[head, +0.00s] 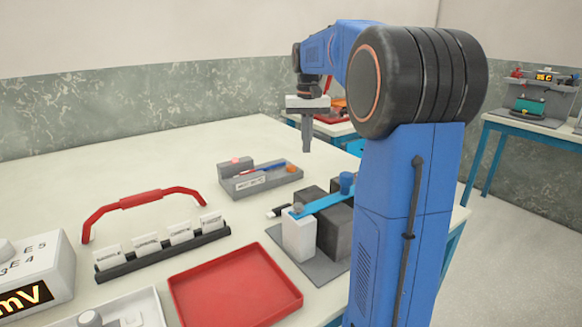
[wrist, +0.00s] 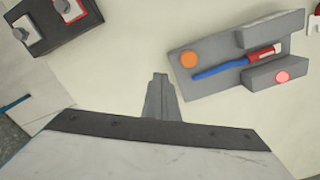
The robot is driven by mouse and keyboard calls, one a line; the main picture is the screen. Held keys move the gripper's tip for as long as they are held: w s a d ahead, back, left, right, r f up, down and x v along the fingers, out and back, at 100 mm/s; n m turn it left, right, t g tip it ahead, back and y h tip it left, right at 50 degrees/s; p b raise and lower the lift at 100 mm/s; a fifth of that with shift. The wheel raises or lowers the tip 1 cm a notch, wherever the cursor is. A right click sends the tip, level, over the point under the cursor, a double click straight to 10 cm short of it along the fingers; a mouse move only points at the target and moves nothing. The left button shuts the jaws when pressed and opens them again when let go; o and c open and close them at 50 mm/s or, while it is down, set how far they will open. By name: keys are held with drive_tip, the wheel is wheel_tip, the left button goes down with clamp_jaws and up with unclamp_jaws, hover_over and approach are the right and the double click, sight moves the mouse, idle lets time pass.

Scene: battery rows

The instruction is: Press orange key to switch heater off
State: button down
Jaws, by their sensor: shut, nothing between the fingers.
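The grey heater unit (head: 262,188) stands on the table, with a round orange key (head: 291,169) at its right end and a reddish lamp (head: 236,161) on its raised block. In the wrist view the orange key (wrist: 188,60) is bare and the lamp (wrist: 283,77) looks lit. A blue, red and white pen-like tool (wrist: 235,65) lies on the unit between them. My gripper (head: 307,150) is shut and empty, pointing down above the table. In the wrist view my fingertips (wrist: 160,78) are beside the unit, apart from the orange key.
A fixture with grey blocks and a blue bar (head: 325,200) stands near my arm. A red tray (head: 235,286), a card rack (head: 165,255), a red handle (head: 145,199) and an mV meter (head: 30,270) occupy the front left. The table's back left is clear.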

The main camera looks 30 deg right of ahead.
sight(291, 166)
drive_tip(key=shift+s+a+f, duration=0.1)
drive_tip(key=shift+a+f, duration=0.45)
drive_tip(key=shift+a, duration=0.4)
drive_tip(key=shift+a+f, duration=0.55)
drive_tip(key=shift+a, duration=0.45)
drive_tip(key=shift+s+a+f, duration=0.1)
drive_tip(key=shift+a+f, duration=0.45)
drive_tip(key=shift+a, duration=0.4)
drive_tip(key=shift+f, duration=0.15)
drive_tip(key=shift+r, duration=3)
